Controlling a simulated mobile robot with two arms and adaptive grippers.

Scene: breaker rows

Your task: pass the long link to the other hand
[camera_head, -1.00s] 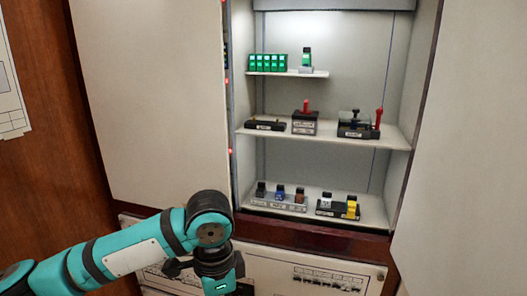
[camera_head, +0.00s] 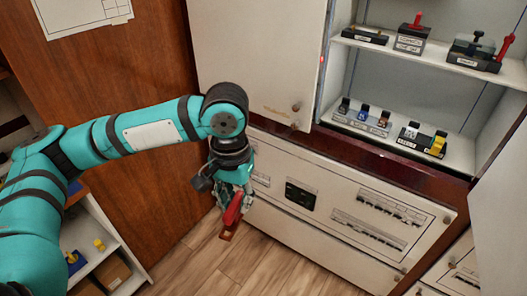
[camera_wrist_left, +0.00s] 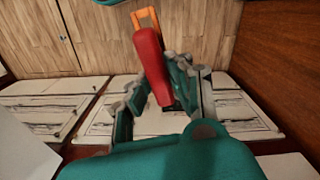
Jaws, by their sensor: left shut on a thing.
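My left gripper (camera_head: 231,192) hangs below the left wrist, in front of the lower panels. It is shut on the long link (camera_head: 233,212), which has a red handle and an orange-brown end pointing down. In the left wrist view the link's red handle (camera_wrist_left: 152,62) sits between the fingers (camera_wrist_left: 163,88), and its orange forked end points away from the gripper. The fingers hide part of the handle. The right gripper is in neither view.
An open cabinet holds a middle shelf (camera_head: 435,51) with red-handled devices and a lower shelf (camera_head: 455,150) with small blocks. A breaker panel (camera_head: 340,214) lies below it. A small shelf unit (camera_head: 106,243) stands at lower left. Wooden floor (camera_head: 245,268) is clear.

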